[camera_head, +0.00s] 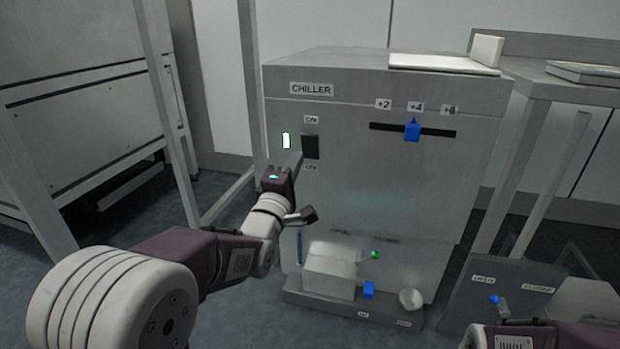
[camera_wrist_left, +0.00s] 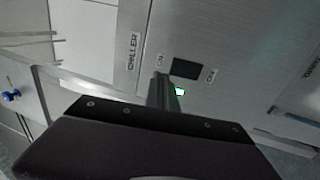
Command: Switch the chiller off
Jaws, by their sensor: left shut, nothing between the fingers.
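The chiller (camera_head: 350,190) is a grey metal cabinet facing me. Its dark switch (camera_head: 310,147) sits on the upper left of the front, between an ON label above and a lower label that reads OFF. In the left wrist view, the fingers (camera_wrist_left: 164,92) end beside the dark switch (camera_wrist_left: 186,68). The right gripper is not in view.
A blue slider (camera_head: 412,131) stands at +4 on the chiller's slot. Below are a low shelf with a white block (camera_head: 330,278), a green knob (camera_head: 375,254) and a blue piece (camera_head: 369,290). A panel with a blue-tipped lever (camera_head: 494,299) is at lower right.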

